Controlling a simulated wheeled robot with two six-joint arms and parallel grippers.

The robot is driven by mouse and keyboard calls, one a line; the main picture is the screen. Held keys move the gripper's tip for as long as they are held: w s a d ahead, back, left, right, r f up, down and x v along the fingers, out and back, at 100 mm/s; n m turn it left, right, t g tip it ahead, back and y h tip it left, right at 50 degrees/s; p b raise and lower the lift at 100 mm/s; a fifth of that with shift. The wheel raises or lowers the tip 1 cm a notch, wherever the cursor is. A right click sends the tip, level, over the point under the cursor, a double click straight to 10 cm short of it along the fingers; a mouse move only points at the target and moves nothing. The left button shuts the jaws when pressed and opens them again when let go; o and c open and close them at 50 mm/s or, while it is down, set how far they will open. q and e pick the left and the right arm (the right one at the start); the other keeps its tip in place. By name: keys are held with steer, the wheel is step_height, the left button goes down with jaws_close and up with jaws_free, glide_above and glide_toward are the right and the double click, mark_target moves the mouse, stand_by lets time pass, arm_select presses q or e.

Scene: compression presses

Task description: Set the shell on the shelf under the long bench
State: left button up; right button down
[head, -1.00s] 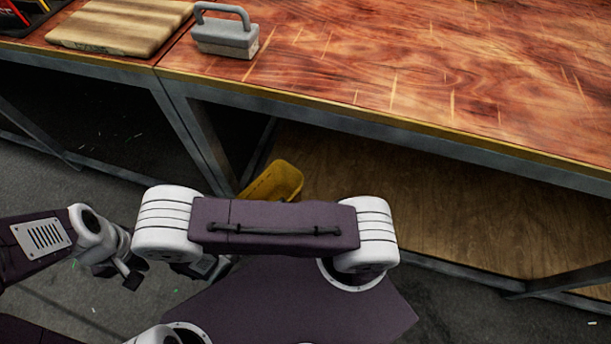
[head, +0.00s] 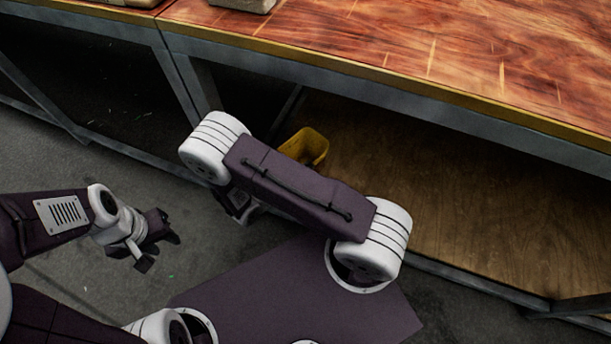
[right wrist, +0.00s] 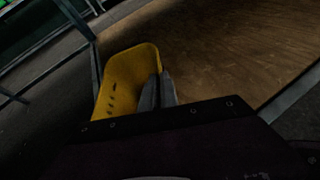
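The shell (head: 308,145) is a yellow, curved, scoop-like piece at the left end of the shelf board (head: 440,200) under the long bench. It also shows in the right wrist view (right wrist: 128,75), tilted, with several dark slots. My right gripper (right wrist: 166,90) has its grey fingers against the shell's right edge and appears shut on it. In the head view my right arm hides that gripper and the shell's lower part. I cannot tell whether the shell touches the shelf. My left gripper (head: 160,245) hangs empty over the floor at left, its fingers apart.
The long bench (head: 400,50) has a reddish wooden top and a grey metal frame. A grey block (head: 243,4) stands on it at the top edge. The bench leg (head: 193,82) is left of the shell. The shelf to the right is bare.

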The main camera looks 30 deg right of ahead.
step_height(320, 180, down, 4)
steer(key=shift+b, duration=1.25)
steer(key=c, duration=1.6)
jaws_free()
steer(key=p+v, duration=0.7)
steer(key=v, duration=0.5)
steer(key=shift+s+r, duration=0.1)
steer(key=shift+r, duration=0.05)
